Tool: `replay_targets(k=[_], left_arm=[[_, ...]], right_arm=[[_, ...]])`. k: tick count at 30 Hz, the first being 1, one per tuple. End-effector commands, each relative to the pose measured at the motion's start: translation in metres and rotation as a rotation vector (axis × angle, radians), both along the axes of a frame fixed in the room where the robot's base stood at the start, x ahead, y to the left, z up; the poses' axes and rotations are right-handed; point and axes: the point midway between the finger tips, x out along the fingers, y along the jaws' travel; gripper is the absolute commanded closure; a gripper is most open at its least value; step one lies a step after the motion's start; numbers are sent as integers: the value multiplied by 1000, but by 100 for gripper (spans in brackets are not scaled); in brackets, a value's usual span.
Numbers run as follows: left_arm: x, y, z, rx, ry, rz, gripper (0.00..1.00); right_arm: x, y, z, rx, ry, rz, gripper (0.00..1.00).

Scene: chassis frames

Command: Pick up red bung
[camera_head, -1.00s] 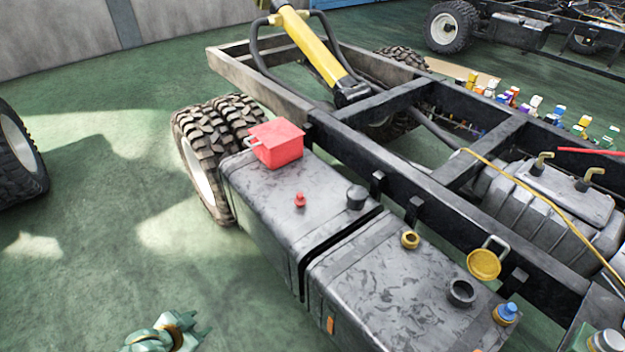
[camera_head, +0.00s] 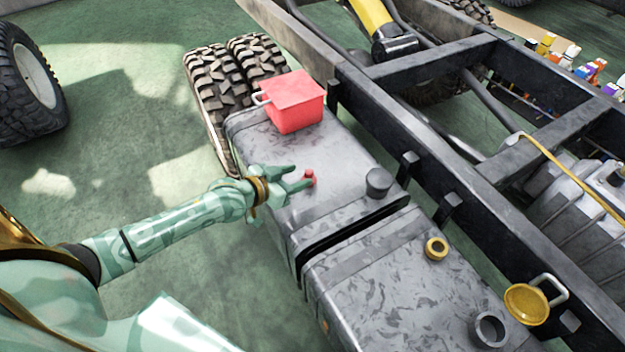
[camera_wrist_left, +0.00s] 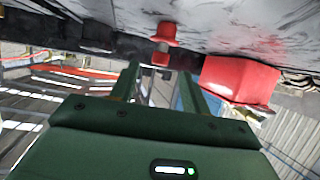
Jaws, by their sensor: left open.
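The small red bung (camera_head: 309,178) stands on top of the grey tank (camera_head: 345,160), left of a dark cap. My right gripper is not in view.
A red box (camera_head: 295,100) with a handle sits on the tank behind the bung. A dark cap (camera_head: 378,182) stands to the right. A brass ring (camera_head: 436,248), a yellow lid (camera_head: 526,304) and an open filler neck (camera_head: 489,329) are on or near the nearer tank. Chassis rails run along the right.

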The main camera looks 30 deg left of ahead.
Motion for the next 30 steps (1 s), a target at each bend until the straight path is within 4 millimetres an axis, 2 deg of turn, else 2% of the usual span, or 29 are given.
replay_targets(k=[1,6,15,24,29,30], left_arm=[[7,-3,-8,0,2,0,53],[19,-6,-10,-1,1,0,53],[58,-18,-29,0,4,0,53],[64,-20,-26,1,1,0,53],[63,-19,-26,1,1,0,98],[63,-19,-26,1,1,0,100]], right_arm=[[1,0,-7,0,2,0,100],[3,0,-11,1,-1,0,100],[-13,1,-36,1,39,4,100],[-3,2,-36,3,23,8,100],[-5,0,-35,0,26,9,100],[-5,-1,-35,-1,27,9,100]])
